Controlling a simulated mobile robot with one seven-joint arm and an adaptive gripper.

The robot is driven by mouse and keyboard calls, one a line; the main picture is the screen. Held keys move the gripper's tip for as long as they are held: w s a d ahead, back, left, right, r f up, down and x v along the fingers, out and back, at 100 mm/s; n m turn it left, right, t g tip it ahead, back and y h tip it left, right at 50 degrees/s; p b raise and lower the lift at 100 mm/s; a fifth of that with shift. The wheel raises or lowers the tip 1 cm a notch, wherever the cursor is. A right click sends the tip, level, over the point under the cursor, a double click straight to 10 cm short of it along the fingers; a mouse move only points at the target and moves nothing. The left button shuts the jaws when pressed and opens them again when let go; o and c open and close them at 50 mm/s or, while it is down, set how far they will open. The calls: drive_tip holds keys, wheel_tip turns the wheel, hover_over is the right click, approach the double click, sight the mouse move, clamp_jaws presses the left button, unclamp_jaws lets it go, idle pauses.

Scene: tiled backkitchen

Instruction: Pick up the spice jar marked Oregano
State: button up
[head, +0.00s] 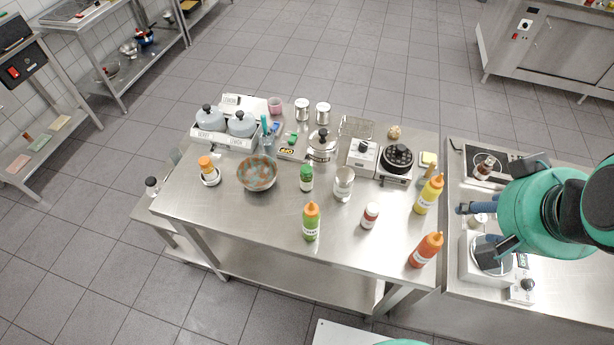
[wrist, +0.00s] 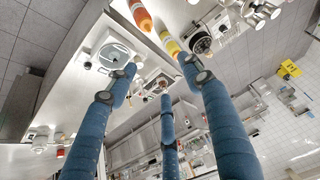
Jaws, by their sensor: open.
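No label reading Oregano is legible in either view. A small jar with dark reddish contents (head: 484,168) stands upright on the right counter, by the dark cooktop. Another small pale-topped jar or pot (head: 480,219) is partly hidden by my gripper.
An orange-red bottle (head: 426,250) and a yellow bottle (head: 428,194) stand at the middle table's right edge. A scale (head: 470,262) sits on the right counter (head: 460,300). A black pan (head: 398,158) is on a burner. The right counter's front is bare.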

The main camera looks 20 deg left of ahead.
drive_tip(key=shift+o, duration=0.6)
drive_tip(key=w+a+f+m+g+p, duration=0.1)
drive_tip(key=w+a+f+g+p, duration=0.2)
drive_tip(key=w+a, duration=1.45)
drive_tip(key=w+a+f+g, duration=0.1)
drive_tip(key=a+f, duration=0.5)
drive_tip(key=w+a+f+m, duration=0.1)
drive_tip(key=w+a+f, duration=0.1)
drive_tip(key=a+f, duration=0.5)
drive_tip(key=w+a+f+g+p, duration=0.1)
drive_tip(key=w+a+f, duration=0.1)
drive_tip(key=a+f, duration=0.4)
drive_tip(key=shift+w+a+f+m+g, duration=0.1)
drive_tip(key=shift+a+m+g, duration=0.05)
drive_tip(key=shift+a, duration=0.25)
drive_tip(key=shift+w+a+f+m+g, duration=0.1)
drive_tip(key=shift+a+m+g, duration=0.05)
drive_tip(key=shift+a, duration=0.3)
